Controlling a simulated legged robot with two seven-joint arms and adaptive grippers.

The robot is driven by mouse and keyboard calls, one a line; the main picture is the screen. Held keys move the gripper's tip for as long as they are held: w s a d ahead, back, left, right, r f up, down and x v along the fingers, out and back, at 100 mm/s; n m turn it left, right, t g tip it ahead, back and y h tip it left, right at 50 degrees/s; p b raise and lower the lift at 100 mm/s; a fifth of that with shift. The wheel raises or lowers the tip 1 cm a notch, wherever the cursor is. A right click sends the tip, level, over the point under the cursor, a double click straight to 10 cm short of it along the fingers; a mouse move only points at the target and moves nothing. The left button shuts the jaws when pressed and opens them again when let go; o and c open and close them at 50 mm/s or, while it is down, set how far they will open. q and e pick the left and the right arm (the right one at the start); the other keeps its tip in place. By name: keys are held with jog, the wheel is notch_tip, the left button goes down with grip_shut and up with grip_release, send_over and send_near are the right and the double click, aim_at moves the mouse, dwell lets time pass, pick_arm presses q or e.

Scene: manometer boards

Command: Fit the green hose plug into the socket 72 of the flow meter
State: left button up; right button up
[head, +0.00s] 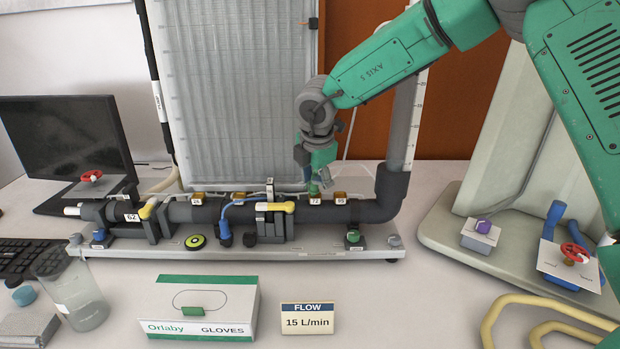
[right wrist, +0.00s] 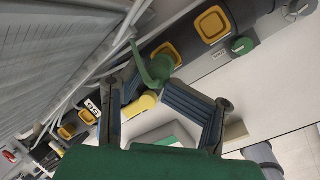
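My right gripper (head: 314,178) points down over the right part of the flow meter's dark pipe (head: 370,211). It is shut on the green hose plug (head: 313,188), which also shows between the fingertips in the right wrist view (right wrist: 158,68). The plug is just above the orange socket with the label 72 (head: 316,201). In the right wrist view the plug partly covers that socket (right wrist: 167,53). I cannot tell whether the plug touches it. The orange socket labelled 95 (head: 340,197) is just right of it. My left gripper is not in view.
A blue hose (head: 224,222) arches beside the pipe's middle. A yellow handle (head: 276,207) sits left of socket 72. A green knob (head: 353,236) stands on the base in front. A glove box (head: 202,306) and a flow sign (head: 307,319) stand nearer on the table.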

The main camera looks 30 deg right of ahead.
jog(key=o, duration=0.3)
jog(key=shift+o, duration=0.2)
jog(key=shift+d, duration=0.2)
jog(key=shift+w, duration=0.1)
jog(key=v, duration=1.1)
jog(key=shift+r, duration=0.35)
jog(key=shift+f, duration=0.1)
